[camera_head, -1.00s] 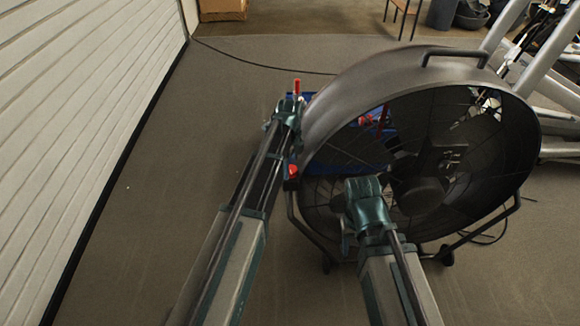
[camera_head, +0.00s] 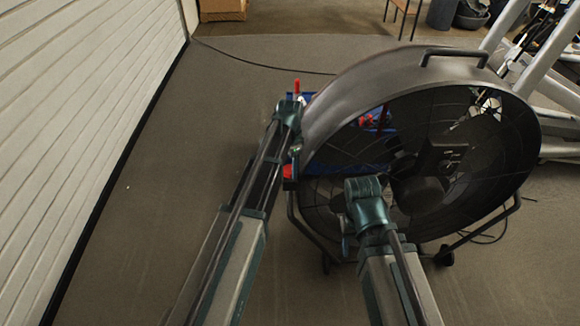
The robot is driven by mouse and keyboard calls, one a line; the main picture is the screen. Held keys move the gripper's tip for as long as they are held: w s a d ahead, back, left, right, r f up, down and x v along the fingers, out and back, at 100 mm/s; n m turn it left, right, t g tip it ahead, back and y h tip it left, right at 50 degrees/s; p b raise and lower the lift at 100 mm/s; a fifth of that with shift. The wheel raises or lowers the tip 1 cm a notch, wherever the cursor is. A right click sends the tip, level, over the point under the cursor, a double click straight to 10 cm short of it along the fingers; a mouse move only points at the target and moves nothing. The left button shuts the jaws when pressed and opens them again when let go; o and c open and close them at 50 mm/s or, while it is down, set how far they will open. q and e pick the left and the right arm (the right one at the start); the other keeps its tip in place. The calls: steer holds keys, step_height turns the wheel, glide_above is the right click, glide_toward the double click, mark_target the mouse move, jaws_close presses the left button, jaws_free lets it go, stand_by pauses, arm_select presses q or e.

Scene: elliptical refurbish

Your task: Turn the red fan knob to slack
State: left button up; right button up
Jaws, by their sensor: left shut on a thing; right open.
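The red fan knob (camera_head: 288,171) is on the left side of the big dark drum fan (camera_head: 345,85), low on its housing. My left arm reaches up from the bottom to the knob. My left gripper (camera_head: 294,157) is at the knob and shut on it; its fingers are small and mostly hidden by my wrist. My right gripper (camera_head: 365,190) is in front of the fan's open face, apart from the knob. It is open and empty, with its fingers mostly hidden behind the wrist.
A blue object with red parts (camera_head: 372,121) stands behind the fan, partly seen through it. A white slatted wall (camera_head: 90,110) runs along the left. A cable (camera_head: 260,65) lies on the floor behind. Grey exercise-machine frames (camera_head: 555,90) stand at right. Floor at left is clear.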

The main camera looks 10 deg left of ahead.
arm_select(q)
steer(key=shift+n, duration=2.2)
steer(key=o, duration=1.4)
steer(key=shift+d, duration=0.1)
